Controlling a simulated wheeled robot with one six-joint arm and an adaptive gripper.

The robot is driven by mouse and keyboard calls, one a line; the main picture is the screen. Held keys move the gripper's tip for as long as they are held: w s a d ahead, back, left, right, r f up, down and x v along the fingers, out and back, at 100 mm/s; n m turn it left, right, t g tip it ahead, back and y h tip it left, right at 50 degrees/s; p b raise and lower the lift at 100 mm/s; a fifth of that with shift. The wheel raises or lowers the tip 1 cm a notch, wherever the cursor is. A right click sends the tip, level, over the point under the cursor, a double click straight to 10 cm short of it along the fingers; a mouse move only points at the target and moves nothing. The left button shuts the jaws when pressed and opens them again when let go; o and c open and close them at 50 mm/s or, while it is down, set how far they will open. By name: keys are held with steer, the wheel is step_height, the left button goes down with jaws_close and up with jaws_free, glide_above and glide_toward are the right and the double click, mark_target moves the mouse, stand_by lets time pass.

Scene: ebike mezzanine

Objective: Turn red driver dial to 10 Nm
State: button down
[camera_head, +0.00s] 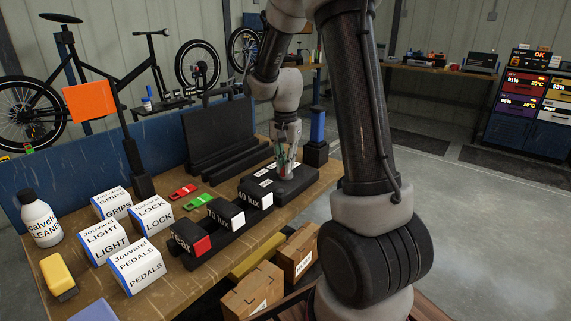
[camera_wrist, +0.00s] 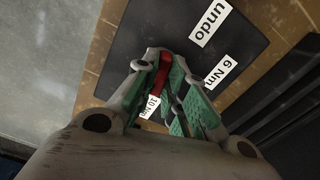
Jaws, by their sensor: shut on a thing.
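My gripper (camera_head: 284,163) points down over a black plate (camera_head: 300,184) near the table's far right end. In the wrist view my gripper (camera_wrist: 164,68) is shut on a narrow red piece, the red driver dial (camera_wrist: 161,76), between its green-padded fingers. White labels lie around it on the black plate (camera_wrist: 130,35): "undo" (camera_wrist: 209,24), "6 Nm" (camera_wrist: 218,72) and a partly covered "10 Nm" (camera_wrist: 149,107). The fingers hide much of the dial, so I cannot tell exactly which label it points at. In the head view the dial is hardly visible.
Black blocks with labels such as "70 lux" (camera_head: 226,214) and "40 lux" (camera_head: 256,194) stand in front of the plate. A black stand (camera_head: 218,135) rises behind. Small red (camera_head: 183,191) and green (camera_head: 197,202) items and several white boxes lie left.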

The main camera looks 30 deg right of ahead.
steer(key=c, duration=1.5)
jaws_free()
step_height(320, 180, up, 12)
steer(key=shift+r, duration=0.1)
steer(key=s+a+r+n+t, duration=0.1)
steer(key=s+n, duration=0.2)
steer(key=s, duration=0.5)
steer(key=s+a+r+n+t, duration=0.1)
steer(key=s+a+n+t, duration=0.1)
steer(key=s+n, duration=0.2)
steer(key=s+a+r+n+t, duration=0.1)
steer(key=s+n, duration=0.3)
steer(key=s, duration=0.7)
steer(key=shift+s+a+r, duration=0.3)
steer(key=shift+a, duration=0.25)
